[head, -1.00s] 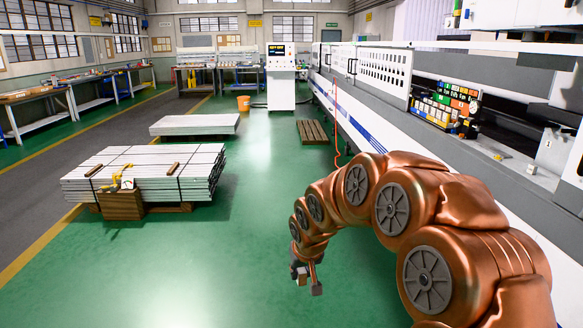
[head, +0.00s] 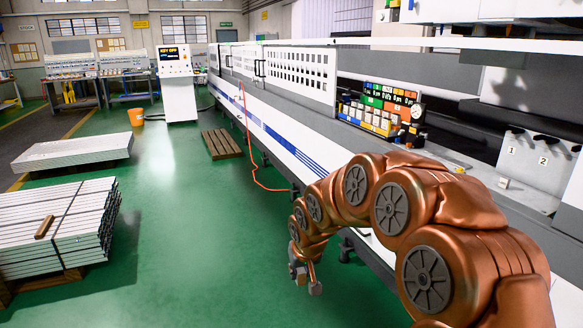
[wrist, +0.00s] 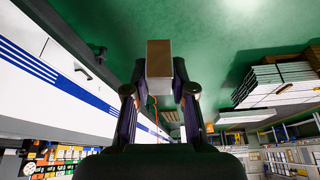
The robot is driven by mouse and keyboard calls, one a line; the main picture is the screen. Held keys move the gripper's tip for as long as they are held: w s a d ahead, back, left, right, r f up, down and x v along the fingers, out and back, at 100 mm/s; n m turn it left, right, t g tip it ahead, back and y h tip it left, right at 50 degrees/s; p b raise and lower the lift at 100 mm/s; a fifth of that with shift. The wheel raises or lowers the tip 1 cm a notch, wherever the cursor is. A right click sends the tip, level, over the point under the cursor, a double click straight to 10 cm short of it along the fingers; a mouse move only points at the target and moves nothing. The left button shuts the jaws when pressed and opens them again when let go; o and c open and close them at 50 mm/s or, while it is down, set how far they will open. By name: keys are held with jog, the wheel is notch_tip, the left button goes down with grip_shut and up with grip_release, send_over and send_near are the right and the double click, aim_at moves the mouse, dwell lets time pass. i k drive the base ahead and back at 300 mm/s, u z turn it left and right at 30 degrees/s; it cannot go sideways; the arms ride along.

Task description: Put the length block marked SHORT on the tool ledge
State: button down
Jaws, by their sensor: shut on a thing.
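My gripper (head: 305,279) hangs low over the green floor in front of the machine, at the end of my copper arm. In the wrist view my gripper (wrist: 159,84) is shut on a plain grey-brown block (wrist: 158,60), held between its two fingers. No marking shows on the side of the block facing the camera, so I cannot read whether it says SHORT. A grey ledge (head: 528,199) runs along the machine at the right, with a small pale block (head: 503,183) on it. My gripper is well apart from and below this ledge.
The long white machine (head: 270,130) runs along the right. Stacked profiles (head: 55,225) lie at left, a pallet (head: 221,143) ahead.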

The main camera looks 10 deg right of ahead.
aim_at(516, 192)
jog(key=z, duration=0.65)
jog(key=i, duration=1.7)
jog(key=z, duration=0.6)
